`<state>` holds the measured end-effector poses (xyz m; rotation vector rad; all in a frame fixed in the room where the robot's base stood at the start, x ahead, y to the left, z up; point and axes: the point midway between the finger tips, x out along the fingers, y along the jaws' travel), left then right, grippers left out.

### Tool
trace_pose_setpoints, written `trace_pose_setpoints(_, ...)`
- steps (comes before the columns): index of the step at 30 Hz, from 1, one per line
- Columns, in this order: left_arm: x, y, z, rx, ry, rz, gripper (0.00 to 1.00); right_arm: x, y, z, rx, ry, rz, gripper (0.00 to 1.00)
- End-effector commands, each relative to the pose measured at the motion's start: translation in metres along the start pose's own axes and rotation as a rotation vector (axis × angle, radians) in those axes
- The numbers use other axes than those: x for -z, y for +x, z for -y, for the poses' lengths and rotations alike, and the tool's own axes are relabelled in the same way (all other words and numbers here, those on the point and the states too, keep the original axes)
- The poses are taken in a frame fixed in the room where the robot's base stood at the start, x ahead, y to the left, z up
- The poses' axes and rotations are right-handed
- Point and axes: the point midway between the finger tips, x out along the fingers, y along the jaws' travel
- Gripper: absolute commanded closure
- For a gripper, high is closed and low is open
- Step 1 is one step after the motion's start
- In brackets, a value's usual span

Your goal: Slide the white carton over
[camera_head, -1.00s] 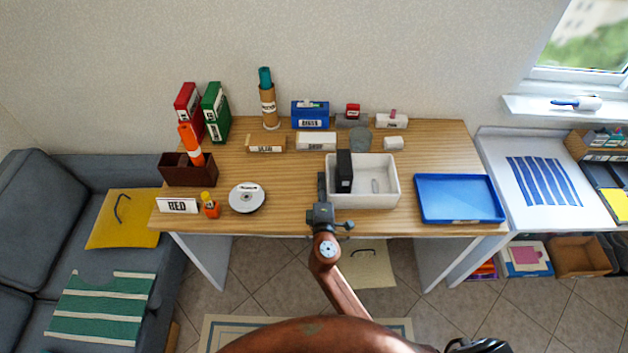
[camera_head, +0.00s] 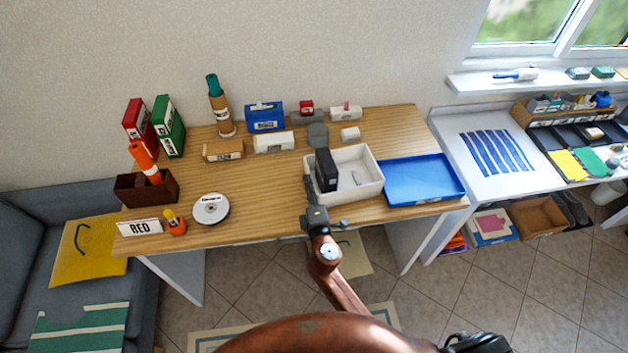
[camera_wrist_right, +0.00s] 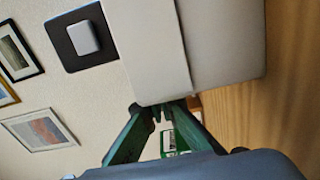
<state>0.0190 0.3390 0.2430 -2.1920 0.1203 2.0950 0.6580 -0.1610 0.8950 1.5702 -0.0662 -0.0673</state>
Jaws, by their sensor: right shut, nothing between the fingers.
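The white carton is an open-topped white box (camera_head: 364,197) near the front of the wooden table, just right of its middle. A black upright block (camera_head: 326,170) and a small pale item (camera_head: 356,177) are inside it. My right gripper (camera_head: 310,186) is shut and empty, beside the carton's left wall, with its fingers pointing to the back of the table. Contact cannot be told for sure. In the right wrist view a large white wall (camera_wrist_right: 205,50), seemingly the carton's, lies right by the green fingertips (camera_wrist_right: 157,113). My left gripper is out of view.
A blue tray (camera_head: 425,192) lies close against the carton's right side. A white labelled box (camera_head: 273,142), a grey disc (camera_head: 317,135) and a small white block (camera_head: 350,133) stand behind. A disc stack (camera_head: 211,209) and a RED sign (camera_head: 139,227) are left. Bare table lies between.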

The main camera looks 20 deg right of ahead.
Motion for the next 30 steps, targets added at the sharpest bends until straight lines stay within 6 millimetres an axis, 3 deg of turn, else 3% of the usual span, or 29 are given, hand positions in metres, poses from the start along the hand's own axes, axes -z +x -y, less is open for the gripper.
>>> trace_pose_setpoints(5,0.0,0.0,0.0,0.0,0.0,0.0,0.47,0.002,0.0,0.0,0.0,-0.001,-0.008,1.0)
trace_pose_setpoints(14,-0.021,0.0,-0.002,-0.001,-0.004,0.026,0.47,0.004,0.0,0.0,0.0,0.0,-0.006,1.0)
trace_pose_setpoints(23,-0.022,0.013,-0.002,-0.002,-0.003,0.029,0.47,0.041,0.009,0.002,0.0,0.002,-0.006,1.0)
trace_pose_setpoints(30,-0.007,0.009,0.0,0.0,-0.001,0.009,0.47,0.035,-0.043,0.001,0.002,0.0,-0.001,1.0)
